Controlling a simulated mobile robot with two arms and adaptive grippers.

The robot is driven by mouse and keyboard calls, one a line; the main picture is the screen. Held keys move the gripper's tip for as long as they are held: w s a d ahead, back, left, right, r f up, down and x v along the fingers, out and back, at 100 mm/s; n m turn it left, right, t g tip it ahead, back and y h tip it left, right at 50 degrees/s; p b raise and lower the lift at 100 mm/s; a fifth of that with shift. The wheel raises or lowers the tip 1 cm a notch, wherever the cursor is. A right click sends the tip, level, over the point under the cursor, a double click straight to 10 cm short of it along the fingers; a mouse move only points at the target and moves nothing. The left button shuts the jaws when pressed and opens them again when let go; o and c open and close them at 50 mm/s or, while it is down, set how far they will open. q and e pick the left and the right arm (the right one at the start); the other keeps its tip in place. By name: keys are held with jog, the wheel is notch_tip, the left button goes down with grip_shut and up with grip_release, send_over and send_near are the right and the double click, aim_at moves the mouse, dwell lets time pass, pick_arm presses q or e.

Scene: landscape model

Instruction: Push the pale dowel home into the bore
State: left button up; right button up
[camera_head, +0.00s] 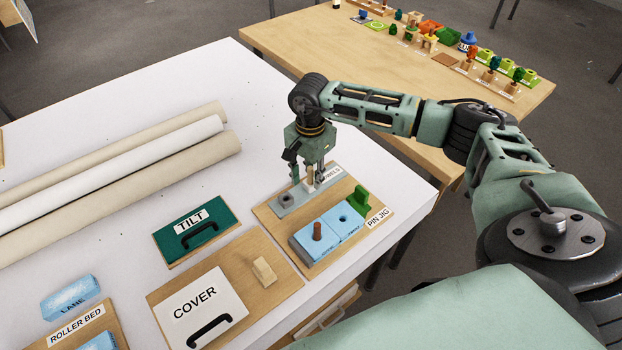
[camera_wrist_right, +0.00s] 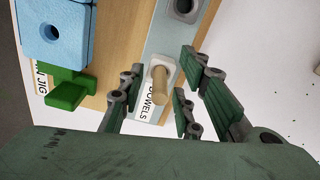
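The pale dowel (camera_wrist_right: 160,82) stands in a square seat on the grey strip (camera_wrist_right: 160,45) labelled DOWELS; it also shows in the head view (camera_head: 311,179). My right gripper (camera_wrist_right: 152,100) is open above the strip, its fingers on either side of the dowel with gaps visible. In the head view my right gripper (camera_head: 310,176) points down at the strip. The blue block (camera_head: 343,222) has a dark, empty bore in its top, right of and nearer than the strip. A brown dowel (camera_head: 317,231) stands in the adjoining blue block. My left gripper is not in view.
The strip's other seat (camera_head: 287,197) is empty. A green bracket (camera_head: 358,201) stands beside the blue block on the PIN JIG board (camera_head: 270,211). The TILT panel (camera_head: 197,229), COVER panel (camera_head: 200,308) and long rolls (camera_head: 120,160) lie to the left.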

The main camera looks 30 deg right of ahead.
jog(key=shift+c, duration=0.5)
grip_shut()
jog(key=shift+d+r, duration=0.1)
jog(key=shift+r, duration=0.25)
jog(key=shift+w+a, duration=0.15)
jog(key=shift+a, duration=0.05)
jog(key=shift+f, duration=0.1)
grip_release()
jog(key=shift+f, duration=0.25)
jog(key=o, duration=0.9)
jog(key=shift+d, duration=0.1)
